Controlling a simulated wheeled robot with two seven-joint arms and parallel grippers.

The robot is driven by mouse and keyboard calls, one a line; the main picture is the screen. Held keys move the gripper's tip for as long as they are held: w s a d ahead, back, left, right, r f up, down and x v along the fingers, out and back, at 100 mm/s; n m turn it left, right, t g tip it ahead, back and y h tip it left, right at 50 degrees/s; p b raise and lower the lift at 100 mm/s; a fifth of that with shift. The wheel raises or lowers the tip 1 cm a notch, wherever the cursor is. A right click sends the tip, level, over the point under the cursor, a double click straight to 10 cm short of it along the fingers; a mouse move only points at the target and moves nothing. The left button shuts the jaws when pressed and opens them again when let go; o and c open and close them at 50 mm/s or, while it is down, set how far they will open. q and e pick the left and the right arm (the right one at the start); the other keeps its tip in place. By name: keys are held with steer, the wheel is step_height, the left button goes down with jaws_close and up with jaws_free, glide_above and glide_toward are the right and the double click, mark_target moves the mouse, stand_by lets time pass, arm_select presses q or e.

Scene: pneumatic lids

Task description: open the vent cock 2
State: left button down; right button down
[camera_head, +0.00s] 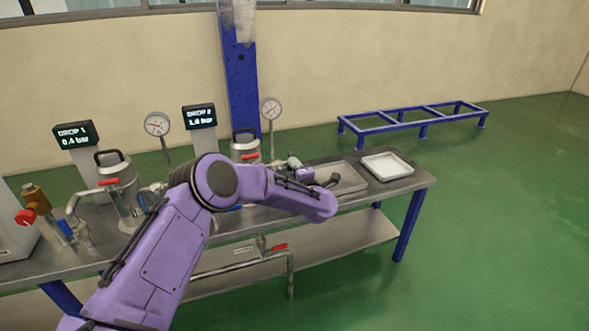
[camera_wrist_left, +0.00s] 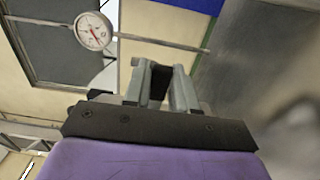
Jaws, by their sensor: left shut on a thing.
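The second metal vessel (camera_head: 245,146) stands on the bench behind my left arm, with a black handle on top and a red lever (camera_head: 250,157) on its front. Which cock is vent cock 2 cannot be told for sure; the forearm hides the vessel's lower part. My left gripper (camera_head: 291,161) is just right of this vessel. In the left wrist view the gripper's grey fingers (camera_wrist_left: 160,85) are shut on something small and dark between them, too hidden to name. The screen marked DROP 2 (camera_head: 199,116) seems to read 1.6 bar. My right gripper is out of view.
The first vessel (camera_head: 118,190) with a red lever and the DROP 1 screen (camera_head: 76,135) are at the left. A round gauge (camera_head: 271,108) rises behind the second vessel. A white tray (camera_head: 388,166) lies at the bench's right end. A red-handled pipe valve (camera_head: 279,247) is below the bench top.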

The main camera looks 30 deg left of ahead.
arm_select(q)
steer(key=c, duration=1)
jaws_free()
steer(key=shift+d, duration=0.1)
steer(key=p+v, duration=0.1)
steer(key=v, duration=0.9)
steer(key=shift+s+p, duration=0.25)
steer(key=shift+p, duration=0.15)
steer(key=shift+d, duration=0.1)
